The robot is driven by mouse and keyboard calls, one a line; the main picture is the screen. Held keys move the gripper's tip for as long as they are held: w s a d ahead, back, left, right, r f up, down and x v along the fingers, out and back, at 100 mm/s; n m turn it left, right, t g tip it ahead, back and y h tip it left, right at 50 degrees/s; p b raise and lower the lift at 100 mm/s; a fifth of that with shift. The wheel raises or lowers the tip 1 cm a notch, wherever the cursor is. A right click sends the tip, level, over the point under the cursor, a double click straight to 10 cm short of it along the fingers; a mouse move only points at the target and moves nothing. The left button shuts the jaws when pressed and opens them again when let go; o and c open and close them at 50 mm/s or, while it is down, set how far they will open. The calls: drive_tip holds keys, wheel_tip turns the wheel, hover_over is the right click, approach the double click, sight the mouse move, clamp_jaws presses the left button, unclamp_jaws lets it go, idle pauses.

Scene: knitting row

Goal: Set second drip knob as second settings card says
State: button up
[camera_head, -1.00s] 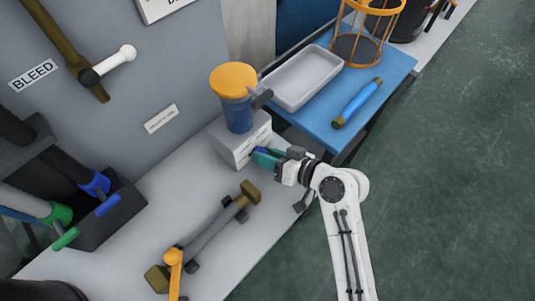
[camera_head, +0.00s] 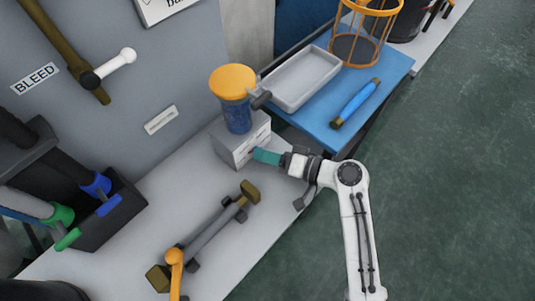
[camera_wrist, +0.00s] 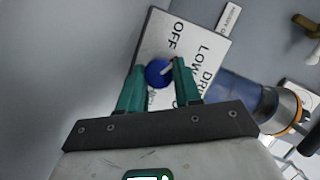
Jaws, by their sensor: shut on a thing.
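The drip knob (camera_wrist: 158,73) is round and blue, on the front of a light box (camera_head: 231,150) under a blue jar with an orange lid (camera_head: 233,82). In the wrist view the dial plate (camera_wrist: 205,40) reads "OFF", "LOW" and part of "DRIP"; other lettering is hidden. A small red mark on the knob's upper right edge points roughly between "OFF" and "LOW". My gripper (camera_head: 258,156) is at the box front, its teal fingers (camera_wrist: 158,66) on either side of the knob and shut on it. A small settings card (camera_head: 161,119) is on the wall; its text is too small to read.
A blue table with a grey tray (camera_head: 303,78), a blue-handled tool (camera_head: 356,104) and an orange cage (camera_head: 367,30) stands to the right. A grey bar with brass ends (camera_head: 215,231) lies on the bench in front. Floor at right is clear.

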idle(0.3)
drive_tip(key=o, duration=1)
drive_tip(key=shift+o, duration=0.2)
drive_tip(key=shift+d, duration=0.1)
drive_tip(key=v, duration=1)
drive_tip(key=shift+s+d+r, duration=0.1)
drive_tip(key=shift+d, duration=0.2)
drive_tip(key=shift+c, duration=0.3)
